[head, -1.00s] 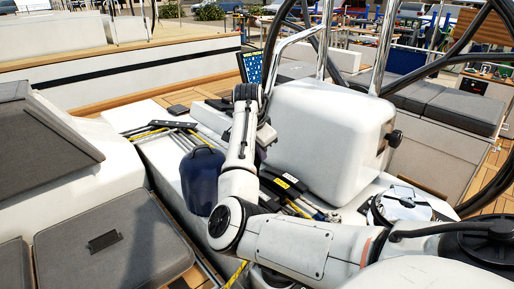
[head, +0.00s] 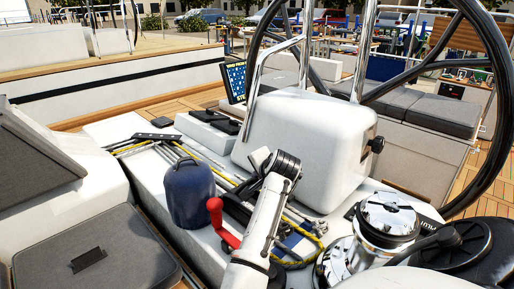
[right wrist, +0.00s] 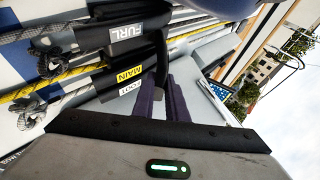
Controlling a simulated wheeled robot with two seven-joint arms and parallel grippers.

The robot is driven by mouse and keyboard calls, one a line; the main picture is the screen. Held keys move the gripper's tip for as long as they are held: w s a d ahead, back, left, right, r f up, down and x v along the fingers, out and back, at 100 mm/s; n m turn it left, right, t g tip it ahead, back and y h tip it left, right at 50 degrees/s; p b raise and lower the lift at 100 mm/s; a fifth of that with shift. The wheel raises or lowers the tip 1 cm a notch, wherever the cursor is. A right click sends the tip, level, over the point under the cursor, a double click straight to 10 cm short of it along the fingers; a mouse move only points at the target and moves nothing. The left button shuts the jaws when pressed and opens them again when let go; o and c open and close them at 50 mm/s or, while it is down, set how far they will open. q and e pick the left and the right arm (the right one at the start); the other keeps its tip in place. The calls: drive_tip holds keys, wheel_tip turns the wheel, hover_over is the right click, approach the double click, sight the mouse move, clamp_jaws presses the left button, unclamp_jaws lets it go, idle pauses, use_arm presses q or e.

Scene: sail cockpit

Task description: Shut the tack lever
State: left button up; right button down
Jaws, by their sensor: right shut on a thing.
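My right gripper (right wrist: 161,95), seen in the right wrist view, has its dark purple fingers close together on a black lever (right wrist: 160,62). The lever's own label does not show, so I cannot read that it is the tack lever. Beside it, to the left, are black levers labelled FURL (right wrist: 126,33) and MAIN (right wrist: 128,73), plus a third label, partly readable, below. My left gripper is not in view.
A dark blue rounded object (head: 189,195) and a red handle (head: 217,215) stand left of my right forearm. A white console (head: 305,135) rises behind it. A chrome winch (head: 388,220) and ropes (head: 300,235) lie to the right. The black steering wheel (head: 500,120) is at far right.

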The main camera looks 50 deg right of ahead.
idle(0.4)
drive_tip(key=c, duration=1.8)
unclamp_jaws()
drive_tip(key=shift+o, duration=0.2)
wheel_tip(320, 180, up, 10)
drive_tip(key=shift+p, duration=0.5)
drive_tip(key=shift+c, duration=0.4)
